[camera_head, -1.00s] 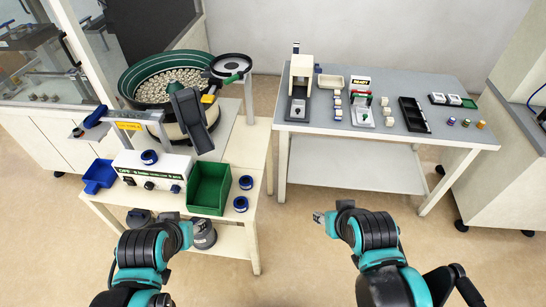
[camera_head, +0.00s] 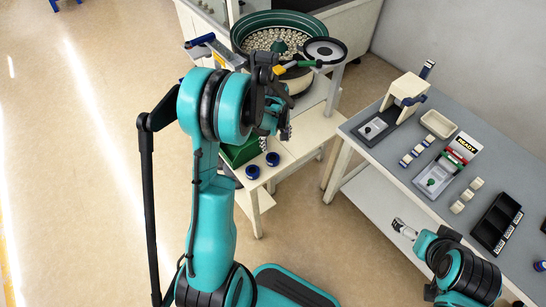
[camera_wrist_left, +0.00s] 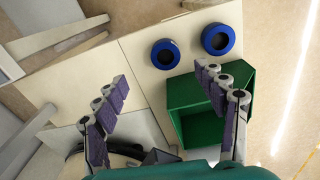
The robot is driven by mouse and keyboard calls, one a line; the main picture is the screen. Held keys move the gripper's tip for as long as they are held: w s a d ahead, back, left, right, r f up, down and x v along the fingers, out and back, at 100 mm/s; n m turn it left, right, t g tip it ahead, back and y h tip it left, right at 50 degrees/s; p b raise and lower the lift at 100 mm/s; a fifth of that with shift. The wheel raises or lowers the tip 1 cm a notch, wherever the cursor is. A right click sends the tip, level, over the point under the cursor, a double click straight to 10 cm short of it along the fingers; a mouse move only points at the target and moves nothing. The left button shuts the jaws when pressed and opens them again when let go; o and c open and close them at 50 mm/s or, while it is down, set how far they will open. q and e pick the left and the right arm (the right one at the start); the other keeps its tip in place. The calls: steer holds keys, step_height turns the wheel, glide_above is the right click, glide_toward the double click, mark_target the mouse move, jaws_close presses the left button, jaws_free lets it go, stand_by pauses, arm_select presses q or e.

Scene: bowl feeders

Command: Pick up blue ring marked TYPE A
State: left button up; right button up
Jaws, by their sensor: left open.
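Two blue rings with dark centres lie on the cream table beside the green bin: one ring (camera_head: 272,159) is nearer the gripper, the other (camera_head: 252,172) is nearer the front edge. Both show in the left wrist view, one ring (camera_wrist_left: 165,54) by the bin's corner and one (camera_wrist_left: 218,39) further right. No TYPE A marking is legible. My left gripper (camera_wrist_left: 163,77) is open and empty above the table, fingers spread beside the bin. In the head view my left gripper (camera_head: 286,126) is partly hidden by its arm. My right gripper (camera_head: 403,229) is at the grey table's front edge; its jaws are unclear.
The green bin (camera_wrist_left: 240,85) stands close to my left gripper's fingers. The bowl feeder (camera_head: 245,28) rises behind my left arm. Open floor lies left.

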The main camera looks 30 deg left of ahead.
arm_select(q)
steer(key=n, duration=0.1)
glide_above(273, 157)
steer(key=shift+g, duration=0.3)
steer(key=f, duration=0.6)
steer(key=shift+s+b, duration=0.25)
steer(key=shift+b, duration=0.15)
step_height(273, 157, down, 5)
steer(key=b, duration=0.2)
steer(key=shift+w+f+b, duration=0.15)
steer(key=shift+f+b, duration=0.05)
steer(key=shift+b, duration=0.2)
steer(key=shift+r, duration=0.1)
steer(key=shift+c, duration=0.2)
steer(key=c, duration=1.3)
